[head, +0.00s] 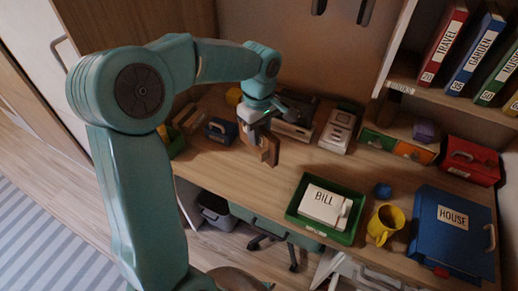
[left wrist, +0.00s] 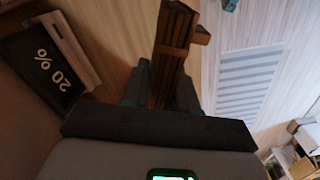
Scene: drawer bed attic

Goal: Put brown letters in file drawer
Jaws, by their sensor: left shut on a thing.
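The brown letters (head: 270,151) show as a dark brown bundle held upright above the desk. My left gripper (head: 258,126) is shut on them, with the bundle hanging below its fingers. In the left wrist view the brown letters (left wrist: 175,45) form a tied-looking stack between the two fingers of the left gripper (left wrist: 162,88). A low unit with small drawers (head: 411,152), green and orange fronted, stands at the back right of the desk; I cannot tell whether it is the file drawer. My right gripper is not in view.
A green tray (head: 308,227) with a white BILL item, a yellow mug (head: 383,225) and a blue HOUSE case (head: 452,232) occupy the right of the desk (head: 240,190). A red box (head: 470,160) stands behind. Binders (head: 470,52) fill the shelf. The desk's front middle is clear.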

